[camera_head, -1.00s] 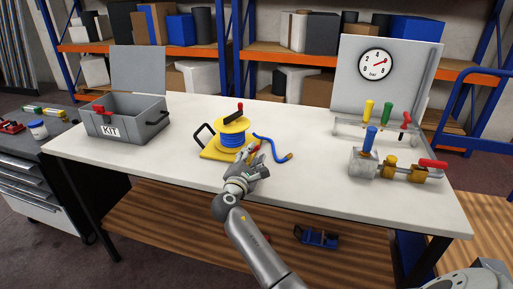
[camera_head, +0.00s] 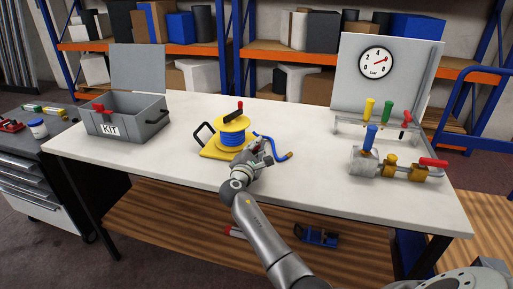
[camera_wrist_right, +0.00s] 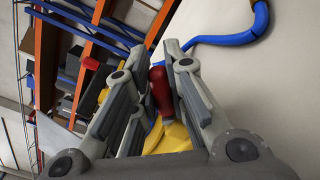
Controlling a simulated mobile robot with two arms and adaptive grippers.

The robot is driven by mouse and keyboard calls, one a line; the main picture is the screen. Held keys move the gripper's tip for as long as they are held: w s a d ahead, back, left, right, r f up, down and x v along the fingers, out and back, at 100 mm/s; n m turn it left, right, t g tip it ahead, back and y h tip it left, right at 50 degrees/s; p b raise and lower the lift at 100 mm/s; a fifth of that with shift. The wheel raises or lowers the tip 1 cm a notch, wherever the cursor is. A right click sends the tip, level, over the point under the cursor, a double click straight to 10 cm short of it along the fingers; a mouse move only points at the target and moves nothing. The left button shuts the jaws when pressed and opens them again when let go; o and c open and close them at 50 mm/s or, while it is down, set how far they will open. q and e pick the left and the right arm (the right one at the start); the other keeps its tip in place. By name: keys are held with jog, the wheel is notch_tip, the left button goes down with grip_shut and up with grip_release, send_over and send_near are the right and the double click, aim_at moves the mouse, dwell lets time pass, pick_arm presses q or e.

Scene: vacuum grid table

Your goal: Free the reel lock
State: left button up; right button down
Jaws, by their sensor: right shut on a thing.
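The yellow reel (camera_head: 231,124) with blue hose wound on it stands on a yellow base (camera_head: 216,154) at the middle of the table. A dark crank with a red tip tops it. My right gripper (camera_head: 264,150) is at the right side of the reel, low over the table. In the right wrist view the red lock handle (camera_wrist_right: 160,92) stands between the two fingers (camera_wrist_right: 160,58), and the gripper is shut on it. Yellow base (camera_wrist_right: 172,138) shows below the handle. In the head view the gripper mostly hides the lock. My left gripper is not in view.
The blue hose's free end (camera_head: 283,156) lies just right of my gripper. A grey KIT box (camera_head: 143,122) stands open at left. A valve manifold (camera_head: 390,168) and gauge panel (camera_head: 385,75) stand at right. The table front is clear.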

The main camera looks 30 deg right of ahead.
aim_at(247, 142)
jog(key=shift+w+a+r+n+p, duration=0.15)
jog(key=shift+r+n+p, duration=0.2)
jog(key=shift+n+p, duration=0.45)
jog(key=n+p, duration=0.2)
jog(key=p, duration=0.2)
jog(key=shift+w+a+r+n, duration=0.3)
jog(key=shift+w+r+n, duration=0.05)
jog(key=shift+n, duration=0.05)
jog(key=n+p, duration=0.2)
jog(key=n, duration=0.1)
jog(key=shift+w+a+r, duration=0.1)
jog(key=shift+w+a, duration=0.25)
jog(key=shift+w, duration=0.05)
jog(key=shift+w+a+n+p, duration=0.15)
jog(key=shift+n+p, duration=0.25)
jog(key=shift+n, duration=0.25)
jog(key=shift+w+a+n+p, duration=0.15)
jog(key=shift+n+p, duration=0.2)
jog(key=shift+n, duration=0.3)
jog(key=c, duration=1.4)
grip_release()
jog(key=shift+c, duration=0.2)
